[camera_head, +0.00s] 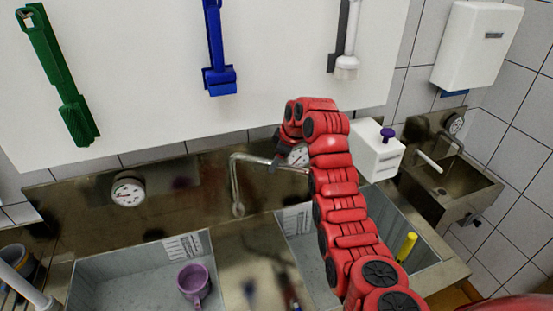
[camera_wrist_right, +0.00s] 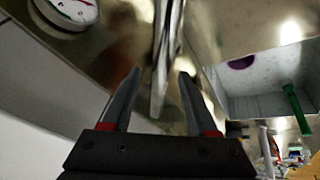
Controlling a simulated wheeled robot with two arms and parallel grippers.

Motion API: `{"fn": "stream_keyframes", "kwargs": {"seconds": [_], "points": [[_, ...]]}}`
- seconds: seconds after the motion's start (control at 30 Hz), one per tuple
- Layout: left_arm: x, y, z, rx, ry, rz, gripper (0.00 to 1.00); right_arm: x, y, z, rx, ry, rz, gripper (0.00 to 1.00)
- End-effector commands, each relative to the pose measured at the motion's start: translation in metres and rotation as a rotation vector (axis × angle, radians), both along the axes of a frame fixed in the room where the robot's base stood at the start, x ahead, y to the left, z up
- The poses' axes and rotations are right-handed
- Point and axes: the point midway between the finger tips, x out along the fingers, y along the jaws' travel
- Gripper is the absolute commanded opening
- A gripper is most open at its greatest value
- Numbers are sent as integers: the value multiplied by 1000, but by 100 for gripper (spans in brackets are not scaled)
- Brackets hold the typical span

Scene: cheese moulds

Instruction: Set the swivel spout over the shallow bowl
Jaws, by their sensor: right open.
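The metal swivel spout (camera_head: 235,183) rises in front of the steel back panel. My right gripper (camera_head: 275,160) is at the spout's right part in the head view, partly hidden by my red arm. In the right wrist view its open fingers (camera_wrist_right: 159,73) stand either side of the blurred spout tube (camera_wrist_right: 163,45); contact cannot be told. The left basin (camera_head: 88,271) holds a purple mug (camera_head: 193,283). The right basin (camera_head: 297,218) is partly behind my arm. I cannot tell which basin is shallower. My left gripper is out of view.
A round gauge (camera_head: 128,190) is on the back panel. A white box with a purple knob (camera_head: 377,152) stands right of my arm. A yellow object (camera_head: 406,246) stands in the right basin. Green (camera_head: 55,75) and blue (camera_head: 217,50) brushes hang above.

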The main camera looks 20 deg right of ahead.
Motion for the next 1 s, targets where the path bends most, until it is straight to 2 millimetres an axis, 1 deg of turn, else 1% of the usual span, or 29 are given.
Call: {"fn": "stream_keyframes", "kwargs": {"seconds": [0.27, 0.37, 0.4, 0.47, 0.6, 1.0], "points": [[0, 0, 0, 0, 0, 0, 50, 1, 0, -3, -1, 1, 0, 59], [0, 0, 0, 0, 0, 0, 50, 1, 0, -3, 0, 1, -1, 43], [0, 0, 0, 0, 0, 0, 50, 1, 0, -3, 0, 1, -1, 36], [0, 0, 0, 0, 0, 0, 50, 1, 0, -3, 0, 1, -1, 25], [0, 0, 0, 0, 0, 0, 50, 1, 0, -3, 0, 1, -1, 0], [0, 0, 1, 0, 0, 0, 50, 0, 0, -3, 0, 1, -1, 0]]}}
